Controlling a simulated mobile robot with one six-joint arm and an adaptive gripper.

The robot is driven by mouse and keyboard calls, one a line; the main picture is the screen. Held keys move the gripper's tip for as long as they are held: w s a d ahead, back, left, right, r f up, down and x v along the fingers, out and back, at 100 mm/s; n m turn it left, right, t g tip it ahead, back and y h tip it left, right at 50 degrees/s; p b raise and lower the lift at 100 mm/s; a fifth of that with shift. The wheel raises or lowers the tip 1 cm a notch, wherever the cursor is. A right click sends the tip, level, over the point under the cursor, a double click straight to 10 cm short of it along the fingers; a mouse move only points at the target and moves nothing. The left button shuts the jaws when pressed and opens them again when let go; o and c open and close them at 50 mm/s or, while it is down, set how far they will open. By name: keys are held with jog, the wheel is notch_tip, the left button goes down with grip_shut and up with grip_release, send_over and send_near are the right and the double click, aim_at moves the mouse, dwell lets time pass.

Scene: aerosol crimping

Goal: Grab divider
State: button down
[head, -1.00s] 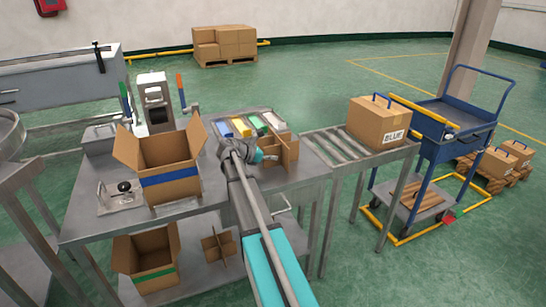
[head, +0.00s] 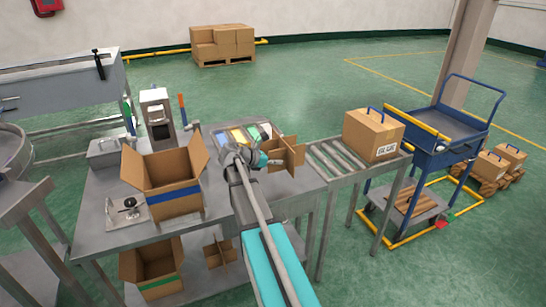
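A cardboard cross-shaped divider (head: 288,154) is at the right side of the worktable, beside the tray of coloured items. My gripper (head: 274,160) is at the divider's left side, seemingly touching it. Its fingers are small and partly hidden by my wrist, so I cannot see whether they are shut on the divider. I cannot tell whether the divider rests on the table or is slightly raised. A second cardboard divider (head: 220,252) stands on the lower shelf.
An open carton with a blue band (head: 174,198) stands left of my arm. A carton with a green band (head: 158,285) is on the lower shelf. The roller conveyor (head: 335,160) carries a closed box (head: 372,134). A blue cart (head: 440,130) stands at the right.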

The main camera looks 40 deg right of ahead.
jog(key=s+a+r+p, duration=0.1)
jog(key=s+r+p, duration=0.1)
jog(key=s, duration=0.5)
jog(key=shift+a+r, duration=0.4)
jog(key=shift+r, duration=0.2)
jog(key=shift+r+p, duration=0.1)
jog(key=shift+p, duration=0.2)
